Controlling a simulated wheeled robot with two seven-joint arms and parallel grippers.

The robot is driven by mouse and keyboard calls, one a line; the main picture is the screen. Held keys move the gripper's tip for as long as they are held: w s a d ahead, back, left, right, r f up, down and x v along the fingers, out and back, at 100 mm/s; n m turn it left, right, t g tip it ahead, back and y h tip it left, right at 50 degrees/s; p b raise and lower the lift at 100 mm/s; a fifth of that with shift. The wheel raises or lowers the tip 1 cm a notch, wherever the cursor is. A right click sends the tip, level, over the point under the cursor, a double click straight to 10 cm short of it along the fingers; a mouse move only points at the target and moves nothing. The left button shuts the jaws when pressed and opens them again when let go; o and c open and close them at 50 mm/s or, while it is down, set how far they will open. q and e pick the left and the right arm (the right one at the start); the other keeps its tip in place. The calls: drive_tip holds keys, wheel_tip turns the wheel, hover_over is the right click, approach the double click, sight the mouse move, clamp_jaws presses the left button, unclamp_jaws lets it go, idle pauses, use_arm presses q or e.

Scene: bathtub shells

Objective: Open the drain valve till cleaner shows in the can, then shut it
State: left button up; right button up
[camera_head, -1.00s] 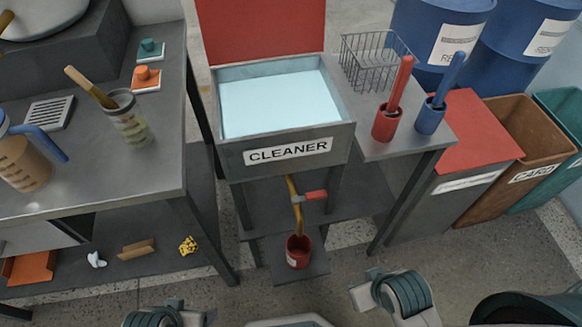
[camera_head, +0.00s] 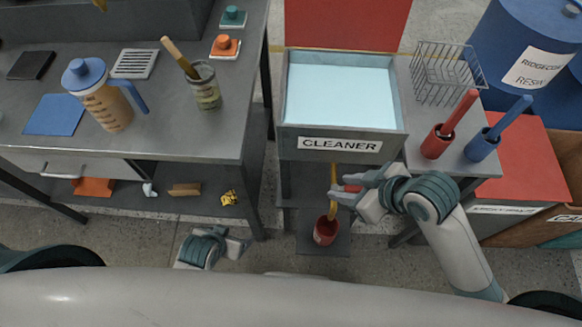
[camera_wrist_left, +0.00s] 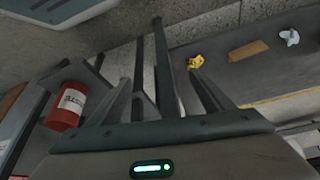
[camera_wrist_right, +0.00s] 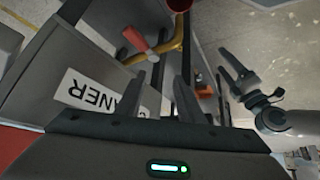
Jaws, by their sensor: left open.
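The cleaner tank (camera_head: 340,141) holds pale blue liquid. A yellow drain pipe (camera_head: 333,180) runs down from it, with a red-handled valve (camera_wrist_right: 135,38). A red can (camera_head: 326,230) stands upright under the pipe on a low shelf; I see no cleaner in it. My right gripper (camera_head: 345,187) is beside the valve, partly covering it in the head view. My left gripper (camera_head: 244,245) is open and empty, low and left of the can, which also shows in the left wrist view (camera_wrist_left: 68,106).
A workbench (camera_head: 190,130) with a jug (camera_head: 106,100) and a cup (camera_head: 206,88) stands at the left. A side table at the right bears a wire basket (camera_head: 445,72) and red and blue brush holders (camera_head: 436,142). Floor shows between bench and tank.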

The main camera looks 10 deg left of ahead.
wheel_tip(320, 180, up, 2)
drive_tip(key=w+a+n, duration=0.1)
drive_tip(key=w+n, duration=0.1)
drive_tip(key=n, duration=0.1)
wheel_tip(320, 180, up, 5)
drive_tip(key=n+g, duration=0.3)
drive_tip(key=n, duration=0.1)
hover_over(350, 188)
use_arm(q)
drive_tip(key=s+d+f+t, duration=0.1)
drive_tip(key=d+f, duration=0.1)
drive_tip(key=f, duration=0.8)
drive_tip(key=s+d+f+t+h, duration=0.1)
drive_tip(key=s+f, duration=0.1)
drive_tip(key=f, duration=0.8)
drive_tip(key=shift+d+f+t, duration=0.3)
drive_tip(key=shift+d+f, duration=0.05)
use_arm(e)
drive_tip(key=d+r+g+h, duration=0.1)
drive_tip(key=d+r, duration=0.3)
drive_tip(key=d, duration=0.3)
drive_tip(key=shift+w+d+r+n+g, duration=0.2)
drive_tip(key=shift+d+n+g, duration=0.1)
drive_tip(key=shift+n+g, duration=0.1)
drive_tip(key=shift+a+f, duration=0.1)
